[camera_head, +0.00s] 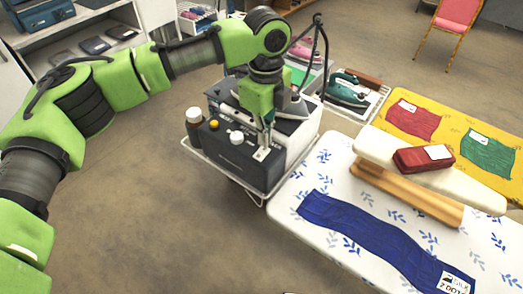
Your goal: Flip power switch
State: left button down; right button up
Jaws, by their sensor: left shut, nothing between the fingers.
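A dark steam station (243,166) with a white body stands on a wire rack at the left end of the ironing board. Its front panel carries a yellow knob (213,124), a white knob (236,137) and a pale switch plate (261,154) at the right, which looks like the power switch. My left gripper (266,143) points down with its fingers shut and empty. Its tips are right at the switch plate and partly cover it; I cannot tell whether they touch or how the switch is set. My right gripper is not in view.
A dark bottle (194,130) with a white cap stands left of the station. The patterned ironing board (305,243) holds a blue cloth (370,235) and a sleeve board (375,145) with a red box (423,158). A teal iron (346,90) sits behind. Floor at lower left is clear.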

aim_at(265, 149)
pick_arm(q)
jog(key=shift+f, duration=1.05)
dwell(0.8)
notch_tip(265, 149, up, 7)
jog(key=p, duration=0.8)
dwell(0.5)
